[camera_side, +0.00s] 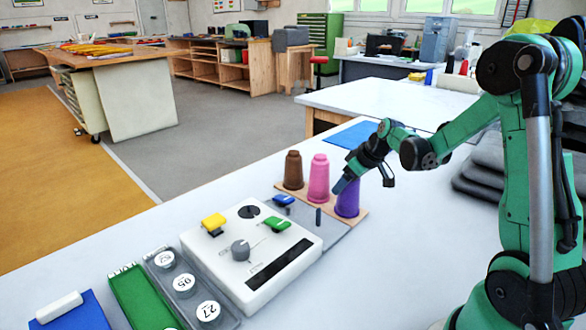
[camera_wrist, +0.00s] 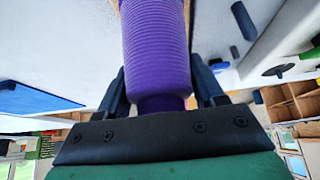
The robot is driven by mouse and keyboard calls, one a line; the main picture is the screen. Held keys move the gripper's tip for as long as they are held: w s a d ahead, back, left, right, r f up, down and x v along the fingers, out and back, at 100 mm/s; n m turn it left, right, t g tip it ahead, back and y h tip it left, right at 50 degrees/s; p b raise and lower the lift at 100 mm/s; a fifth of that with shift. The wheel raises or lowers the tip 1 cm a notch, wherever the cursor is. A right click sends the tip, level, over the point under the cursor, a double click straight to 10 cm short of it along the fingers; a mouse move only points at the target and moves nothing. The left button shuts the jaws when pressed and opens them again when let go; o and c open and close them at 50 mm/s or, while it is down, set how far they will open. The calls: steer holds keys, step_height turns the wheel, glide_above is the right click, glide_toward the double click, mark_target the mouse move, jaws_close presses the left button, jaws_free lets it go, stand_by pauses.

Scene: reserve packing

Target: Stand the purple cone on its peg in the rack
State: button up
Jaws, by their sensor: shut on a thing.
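The purple cone (camera_side: 348,200) is upright at the right end of the wooden rack (camera_side: 362,215), in line with the pink cone (camera_side: 318,180) and the brown cone (camera_side: 293,171). My gripper (camera_side: 346,183) is shut on its upper, narrow end. In the wrist view the ribbed purple cone (camera_wrist: 156,45) sits between the two dark fingers of my gripper (camera_wrist: 158,78). The peg under the purple cone is hidden. I cannot tell whether its base touches the rack or hangs slightly above it.
A grey plate with a short dark post (camera_side: 318,216) lies in front of the rack. A white control box (camera_side: 250,250) with coloured levers stands to the left, beside a grey tray of numbered discs (camera_side: 185,285). A blue sheet (camera_side: 352,135) lies behind.

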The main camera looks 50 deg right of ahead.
steer(key=o, duration=1.5)
steer(key=shift+c, duration=0.2)
steer(key=shift+o, duration=0.2)
step_height(320, 180, up, 10)
steer(key=shift+f, duration=0.15)
steer(key=shift+a, duration=0.1)
steer(key=s+a+f, duration=0.1)
steer(key=s+a, duration=0.3)
steer(key=a, duration=0.5)
steer(key=s+a+f+t, duration=0.1)
steer(key=s+a, duration=0.3)
steer(key=a, duration=0.6)
steer(key=shift+a, duration=0.25)
